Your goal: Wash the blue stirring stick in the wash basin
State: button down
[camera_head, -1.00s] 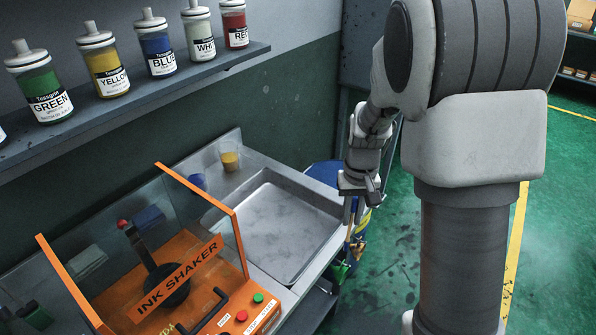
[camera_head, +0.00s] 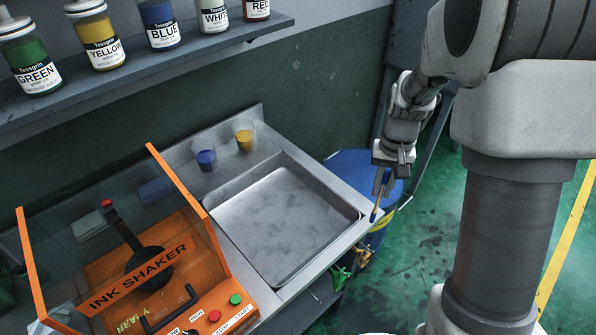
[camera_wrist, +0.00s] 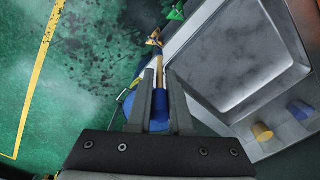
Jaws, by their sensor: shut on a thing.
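My gripper (camera_head: 383,183) is shut on the stirring stick (camera_head: 379,203), a thin tan stick that points down with a dark blue lower tip. In the head view the tip shows against the right corner of the counter, outside the wash basin; its height is unclear. In the wrist view the stick (camera_wrist: 157,65) runs between the fingers (camera_wrist: 157,85). The wash basin (camera_head: 285,222) is a shallow, empty grey metal tray in the counter, left of my gripper. It also shows in the wrist view (camera_wrist: 240,55).
Cups with blue ink (camera_head: 206,159) and yellow ink (camera_head: 244,138) stand behind the basin. The orange ink shaker (camera_head: 140,270) is at left. A blue drum (camera_head: 350,170) stands beyond the counter's right end. Ink bottles line the shelf (camera_head: 140,75) above.

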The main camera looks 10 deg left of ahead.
jog(key=w+a+f+m+p, duration=0.2)
jog(key=a+m, duration=0.8)
jog(key=w+a+f+m+p, duration=0.1)
jog(key=w+a+m, duration=0.1)
jog(key=a+m, duration=0.9)
notch_tip(320, 180, down, 14)
jog(key=b, duration=0.9)
jog(key=shift+d, duration=0.15)
jog(key=shift+r, duration=0.1)
dwell(1.3)
notch_tip(320, 180, up, 12)
jog(key=p, duration=0.9)
jog(key=shift+f, duration=0.2)
dwell(1.2)
